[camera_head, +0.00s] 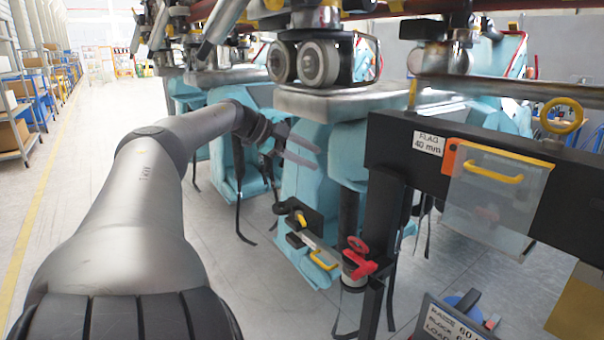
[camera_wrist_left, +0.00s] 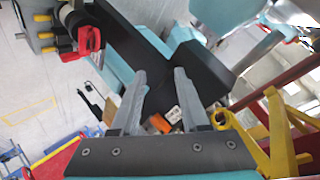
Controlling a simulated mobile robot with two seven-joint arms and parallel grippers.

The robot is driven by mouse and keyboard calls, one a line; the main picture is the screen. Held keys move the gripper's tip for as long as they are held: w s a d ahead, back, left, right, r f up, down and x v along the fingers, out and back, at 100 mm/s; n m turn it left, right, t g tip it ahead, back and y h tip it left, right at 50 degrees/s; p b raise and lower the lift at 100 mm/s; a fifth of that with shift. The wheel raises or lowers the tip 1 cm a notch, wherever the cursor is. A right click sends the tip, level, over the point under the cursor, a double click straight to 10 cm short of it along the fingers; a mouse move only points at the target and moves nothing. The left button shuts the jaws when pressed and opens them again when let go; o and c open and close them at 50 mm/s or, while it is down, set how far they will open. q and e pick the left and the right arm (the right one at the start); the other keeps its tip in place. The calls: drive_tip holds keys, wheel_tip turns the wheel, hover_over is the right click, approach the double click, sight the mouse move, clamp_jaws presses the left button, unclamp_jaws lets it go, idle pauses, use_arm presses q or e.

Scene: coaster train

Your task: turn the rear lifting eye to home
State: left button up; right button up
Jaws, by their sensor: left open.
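Two yellow lifting eyes stand on top of the black beam (camera_head: 385,150). The right eye (camera_head: 561,116) shows its round ring face-on. The left eye (camera_head: 412,95) shows as a narrow upright bar, nearly edge-on. I cannot tell which one is the rear eye. My left gripper (camera_head: 321,160) is open and empty, left of the beam and in front of a teal seat. In the left wrist view its two fingers (camera_wrist_left: 160,72) are apart with nothing between them. A black beam part (camera_wrist_left: 150,40) lies beyond the fingertips. My right gripper is out of view.
A clear flap with a yellow handle (camera_head: 492,172) hangs on the beam beside the "FLAG 40 mm" label (camera_head: 429,143). A red clamp (camera_head: 358,262) sits below. Coaster wheels (camera_head: 318,62) and a rail are above. Floor at left is clear. Yellow bars (camera_wrist_left: 275,130) stand close at right in the wrist view.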

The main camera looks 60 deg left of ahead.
use_arm(q)
drive_tip(key=shift+n+y, duration=0.3)
drive_tip(key=shift+s+a+f, duration=0.2)
drive_tip(key=shift+a+f, duration=0.05)
drive_tip(key=shift+f, duration=0.4)
drive_tip(key=shift+s+a+f, duration=0.15)
drive_tip(key=shift+a+f, duration=0.05)
drive_tip(key=shift+f, duration=0.4)
drive_tip(key=shift+s+a+f, duration=0.2)
drive_tip(key=shift+a+f, duration=0.05)
drive_tip(key=shift+f, duration=0.4)
